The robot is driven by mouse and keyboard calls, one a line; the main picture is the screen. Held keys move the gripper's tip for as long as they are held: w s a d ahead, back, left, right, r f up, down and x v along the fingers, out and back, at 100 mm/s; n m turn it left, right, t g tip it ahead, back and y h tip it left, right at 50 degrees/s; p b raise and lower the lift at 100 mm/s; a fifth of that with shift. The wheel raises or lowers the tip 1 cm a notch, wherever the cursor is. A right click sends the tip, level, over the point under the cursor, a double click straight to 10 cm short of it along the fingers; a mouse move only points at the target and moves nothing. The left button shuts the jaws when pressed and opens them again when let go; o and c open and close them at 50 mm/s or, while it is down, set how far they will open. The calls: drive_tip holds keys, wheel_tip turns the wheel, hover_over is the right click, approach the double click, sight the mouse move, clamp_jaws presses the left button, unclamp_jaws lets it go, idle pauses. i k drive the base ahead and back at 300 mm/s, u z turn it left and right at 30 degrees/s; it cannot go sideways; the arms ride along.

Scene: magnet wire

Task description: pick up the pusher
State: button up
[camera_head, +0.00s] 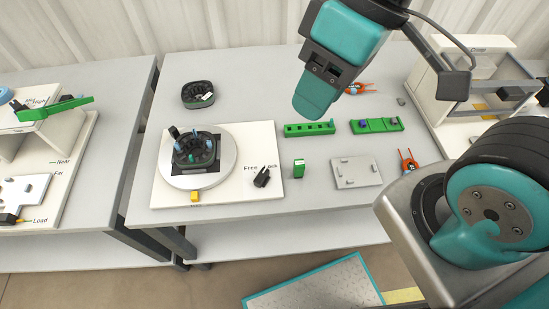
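No label marks the pusher, so I cannot tell for certain which piece it is. A small upright green block (299,169) stands alone on the grey table, right of the white board. A small black piece (262,177) lies on the right part of the white board. My teal gripper (315,108) points down above the back middle of the table, apart from both pieces and farther back. It is seen from one side, and the gap between its fingers does not show. I see nothing held in it.
A round turntable (224,178) bears a dark ring-shaped part (194,149). A similar dark part (198,95) lies behind. Green holders (310,129) (377,125), orange-handled pliers (408,162) and a pale plate (356,172) lie to the right. A white machine (450,85) stands at far right.

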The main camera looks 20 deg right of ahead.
sight(299, 169)
drive_tip(key=k, duration=1.1)
drive_tip(key=z, duration=0.35)
drive_tip(key=i, duration=0.65)
drive_tip(key=u, duration=0.45)
